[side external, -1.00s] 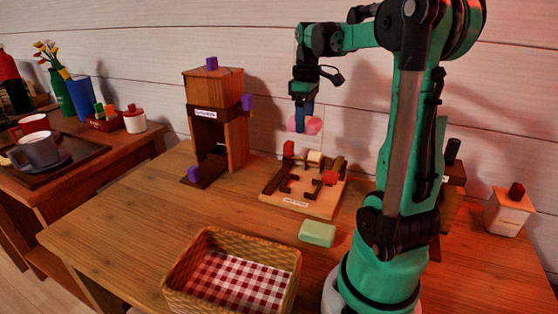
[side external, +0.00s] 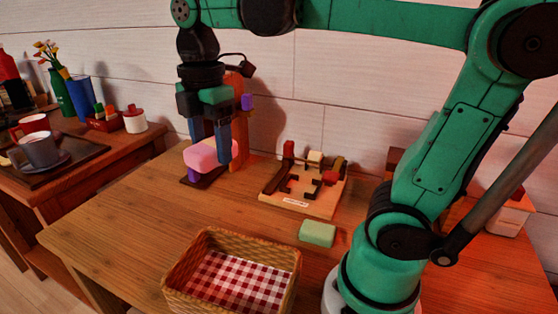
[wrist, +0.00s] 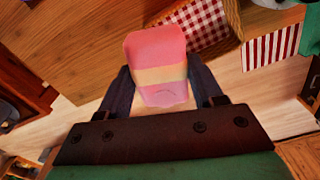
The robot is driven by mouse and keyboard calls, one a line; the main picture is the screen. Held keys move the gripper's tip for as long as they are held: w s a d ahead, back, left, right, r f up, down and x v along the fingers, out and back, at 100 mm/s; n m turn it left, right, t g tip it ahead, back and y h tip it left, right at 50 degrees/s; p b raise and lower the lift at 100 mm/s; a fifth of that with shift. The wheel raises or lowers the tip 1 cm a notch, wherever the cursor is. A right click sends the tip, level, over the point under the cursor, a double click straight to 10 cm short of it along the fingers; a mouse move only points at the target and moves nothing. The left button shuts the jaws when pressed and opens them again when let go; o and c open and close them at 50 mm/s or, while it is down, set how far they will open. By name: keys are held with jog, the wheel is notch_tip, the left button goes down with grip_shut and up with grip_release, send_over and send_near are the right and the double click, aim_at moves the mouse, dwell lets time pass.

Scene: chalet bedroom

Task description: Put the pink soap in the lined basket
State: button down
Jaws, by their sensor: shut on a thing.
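The pink soap (side external: 203,156) is a rounded pink block held between the fingers of my gripper (side external: 210,146), above the table and left of the puzzle board. In the wrist view the soap (wrist: 157,50) is pink with a pale yellow band, gripped between the two dark fingers. The lined basket (side external: 176,283) is wicker with a red and white checked cloth, at the table's front. It also shows in the wrist view (wrist: 227,40), beyond the soap and to its right. My gripper is behind and above the basket in the side view, apart from it.
A green soap (side external: 318,233) lies right of the basket. A wooden puzzle board (side external: 300,203) with pegs stands behind it. A wooden tower (side external: 238,150) is mostly hidden behind my gripper. A side table (side external: 90,165) with mugs stands left. The front-left tabletop is clear.

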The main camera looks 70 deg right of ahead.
aim_at(221, 284)
jog(key=s+a+n, duration=0.2)
jog(key=a+n, duration=0.2)
jog(key=a, duration=0.2)
jog(key=f, duration=2)
jog(key=shift+s+d+f, duration=0.1)
jog(key=shift+d+f, duration=0.05)
jog(key=shift+d, duration=0.1)
jog(key=shift+f, duration=0.15)
jog(key=shift+c, duration=0.7)
grip_release()
